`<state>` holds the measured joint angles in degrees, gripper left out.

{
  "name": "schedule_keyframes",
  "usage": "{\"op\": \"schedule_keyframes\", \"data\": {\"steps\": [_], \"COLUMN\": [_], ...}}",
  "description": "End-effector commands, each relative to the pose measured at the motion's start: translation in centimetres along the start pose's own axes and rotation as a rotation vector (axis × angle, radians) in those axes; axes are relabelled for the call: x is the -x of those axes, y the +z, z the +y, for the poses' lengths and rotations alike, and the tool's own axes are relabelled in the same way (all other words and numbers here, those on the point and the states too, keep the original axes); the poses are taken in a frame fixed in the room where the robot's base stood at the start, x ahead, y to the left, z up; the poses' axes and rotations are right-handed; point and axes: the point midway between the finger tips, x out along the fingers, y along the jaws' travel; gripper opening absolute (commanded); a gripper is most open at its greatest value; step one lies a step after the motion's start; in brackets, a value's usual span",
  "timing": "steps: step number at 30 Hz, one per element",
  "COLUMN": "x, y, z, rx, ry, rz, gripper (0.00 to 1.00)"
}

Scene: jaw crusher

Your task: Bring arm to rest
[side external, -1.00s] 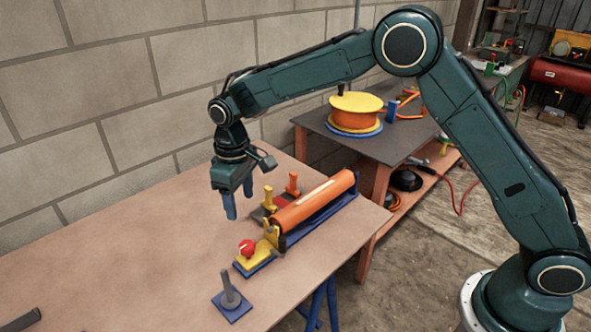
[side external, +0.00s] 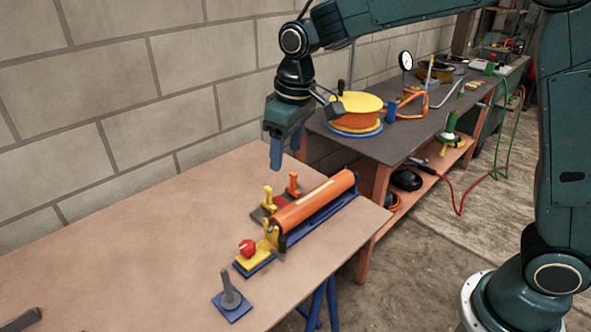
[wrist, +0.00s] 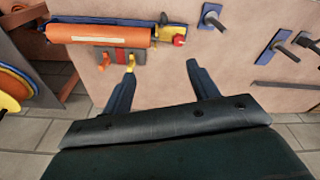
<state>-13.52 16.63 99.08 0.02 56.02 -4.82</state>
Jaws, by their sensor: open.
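My gripper (side external: 277,158) is in the air above the back part of the wooden table (side external: 130,235), its fingers pointing down. In the wrist view my gripper (wrist: 162,82) has its two fingers spread apart with nothing between them. An orange cylinder on a blue base (side external: 318,203) lies on the table in front of my gripper. It also shows at the upper left of the wrist view (wrist: 100,32). A small holder with a yellow peg (side external: 268,198) and an orange peg (side external: 292,184) stands behind the cylinder, below my gripper. My gripper touches none of these.
A red knob (side external: 247,247) on a yellow block and a blue plate with a grey post (side external: 231,300) are near the table's front. A yellow and orange reel (side external: 356,112) stands on the dark bench behind. A block wall (side external: 130,90) runs close behind.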

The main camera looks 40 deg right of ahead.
Motion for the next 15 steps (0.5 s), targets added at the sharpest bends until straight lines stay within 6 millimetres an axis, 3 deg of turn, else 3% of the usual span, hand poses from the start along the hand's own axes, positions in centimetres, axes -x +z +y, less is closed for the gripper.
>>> {"op": "schedule_keyframes", "data": {"steps": [6,15], "x": [4.0,7.7], "y": [4.1,10.2], "z": [1.3,2.3], "rx": [-0.051,-0.121], "ry": [0.011,0.028], "rz": [0.059,0.133], "gripper": [0.59,0.59]}}
